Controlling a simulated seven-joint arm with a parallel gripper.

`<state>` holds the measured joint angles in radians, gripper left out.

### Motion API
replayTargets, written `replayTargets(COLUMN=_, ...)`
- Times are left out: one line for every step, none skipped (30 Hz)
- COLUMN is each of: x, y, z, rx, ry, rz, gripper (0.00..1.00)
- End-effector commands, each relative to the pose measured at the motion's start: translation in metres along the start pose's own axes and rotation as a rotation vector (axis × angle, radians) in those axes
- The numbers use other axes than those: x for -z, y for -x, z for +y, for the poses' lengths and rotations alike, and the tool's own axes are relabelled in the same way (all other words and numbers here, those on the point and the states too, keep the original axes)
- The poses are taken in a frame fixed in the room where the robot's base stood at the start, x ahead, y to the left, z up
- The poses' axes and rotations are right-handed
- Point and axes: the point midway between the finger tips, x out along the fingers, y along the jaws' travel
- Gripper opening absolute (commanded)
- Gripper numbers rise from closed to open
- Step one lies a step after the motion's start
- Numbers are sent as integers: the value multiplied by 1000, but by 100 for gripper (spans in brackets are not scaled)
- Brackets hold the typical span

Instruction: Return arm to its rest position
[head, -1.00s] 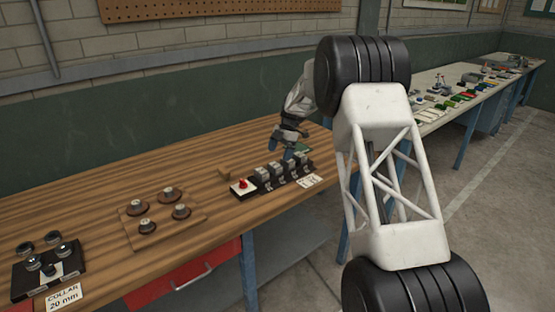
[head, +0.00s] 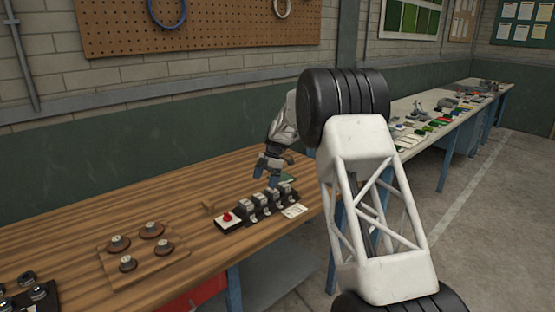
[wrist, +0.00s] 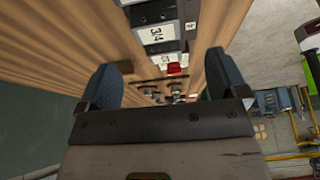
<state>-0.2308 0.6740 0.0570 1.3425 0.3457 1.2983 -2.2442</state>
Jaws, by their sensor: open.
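My gripper (head: 274,165) is above the wooden bench (head: 60,240) in the head view, just behind a row of grey-black blocks (head: 268,201). In the wrist view my gripper (wrist: 165,88) has its two blue-grey fingers wide apart with nothing held between them. My white lattice arm link with black joints fills the right middle of the head view.
A red button on a white base (head: 228,218) stands at the left end of the row. A wooden board with several round pieces (head: 150,252) lies further left, and a black tray (head: 30,295) is at the lower left. A second bench (head: 425,125) runs along the back right.

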Motion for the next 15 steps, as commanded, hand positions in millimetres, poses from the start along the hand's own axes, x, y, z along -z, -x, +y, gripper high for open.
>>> replayTargets(x=2, y=4, z=-3, rx=-2, ry=-10, rz=-3, gripper=91)
replayTargets(x=2, y=6, z=-5, rx=-3, ry=-18, rz=-5, gripper=91)
replayTargets(x=4, y=10, z=-9, rx=-5, ry=-32, rz=-8, gripper=91)
replayTargets(x=5, y=13, z=-12, rx=-7, ry=-43, rz=-11, gripper=91)
replayTargets(x=7, y=16, z=-16, rx=-9, ry=-57, rz=-14, gripper=91)
replayTargets(x=9, y=21, z=-21, rx=-11, ry=-75, rz=-18, gripper=91)
replayTargets(x=11, y=25, z=-25, rx=-14, ry=-93, rz=-22, gripper=91)
replayTargets(x=13, y=30, z=-30, rx=-16, ry=-109, rz=-26, gripper=91)
replayTargets(x=16, y=35, z=-37, rx=-19, ry=-135, rz=-31, gripper=91)
replayTargets(x=18, y=40, z=-43, rx=-21, ry=-154, rz=-36, gripper=91)
replayTargets(x=21, y=44, z=-48, rx=-24, ry=-174, rz=-40, gripper=91)
replayTargets(x=24, y=50, z=-56, rx=-27, ry=-202, rz=-46, gripper=91)
replayTargets(x=27, y=55, z=-62, rx=-30, ry=-223, rz=-51, gripper=91)
replayTargets(x=29, y=59, z=-68, rx=-33, ry=-244, rz=-55, gripper=91)
replayTargets(x=33, y=64, z=-76, rx=-38, ry=-273, rz=-61, gripper=91)
